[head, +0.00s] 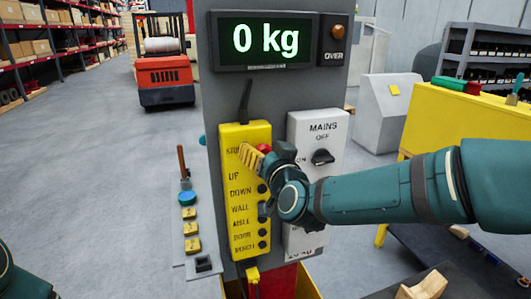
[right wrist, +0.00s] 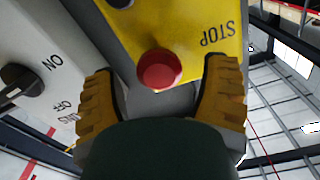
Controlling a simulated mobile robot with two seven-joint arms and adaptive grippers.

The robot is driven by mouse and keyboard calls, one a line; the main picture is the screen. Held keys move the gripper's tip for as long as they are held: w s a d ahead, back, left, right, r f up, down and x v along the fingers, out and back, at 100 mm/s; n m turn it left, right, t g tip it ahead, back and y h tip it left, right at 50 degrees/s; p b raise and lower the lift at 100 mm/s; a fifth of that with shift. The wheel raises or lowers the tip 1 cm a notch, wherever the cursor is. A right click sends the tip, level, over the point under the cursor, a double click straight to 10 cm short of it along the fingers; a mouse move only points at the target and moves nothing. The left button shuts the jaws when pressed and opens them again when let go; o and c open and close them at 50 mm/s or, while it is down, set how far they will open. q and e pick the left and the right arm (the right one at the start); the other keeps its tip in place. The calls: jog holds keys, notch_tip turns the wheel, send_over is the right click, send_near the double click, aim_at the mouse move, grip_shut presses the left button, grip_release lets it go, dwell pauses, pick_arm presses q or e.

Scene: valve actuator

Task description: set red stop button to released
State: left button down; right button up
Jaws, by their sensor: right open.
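The red stop button (head: 264,149) sits near the top of a yellow control box (head: 232,134), beside the word STOP, partly hidden by my right gripper. My right gripper (head: 250,156) is in front of the box with its yellow fingers at the button's height. In the right wrist view the red button (right wrist: 159,69) lies between and just beyond the two spread fingers (right wrist: 162,92), with gaps on both sides. No contact shows. The right gripper is open and empty. My left gripper is out of view; only a bit of my left arm shows at the lower left.
A white MAINS box (head: 319,130) with a black knob (head: 322,157) stands right of the yellow box. A display reading 0 kg (head: 265,41) is above. A side panel (head: 190,225) with a blue button is at left. A red forklift (head: 165,77) stands behind; floor at left is clear.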

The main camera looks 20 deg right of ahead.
jog(key=shift+s, duration=0.1)
jog(key=s, duration=0.7)
jog(key=shift+s+d, duration=0.15)
jog(key=shift+s, duration=0.05)
jog(key=w+a+f+g+y+b, duration=0.2)
jog(key=f+g, duration=0.5)
jog(key=f, duration=1.8)
jog(key=s+a+f+g, duration=0.1)
jog(key=s+f+g, duration=0.2)
jog(key=s+f, duration=0.2)
jog(key=s+a+f+g, duration=0.2)
jog(key=s+f, duration=0.3)
jog(key=f, duration=0.7)
jog(key=s+a+f+g+y, duration=0.1)
jog(key=s+f+g, duration=0.3)
jog(key=f, duration=0.5)
jog(key=shift+s+a+f+n+b, duration=0.2)
jog(key=shift+s+a+n+b, duration=0.25)
jog(key=shift+s, duration=0.6)
jog(key=shift+a, duration=0.1)
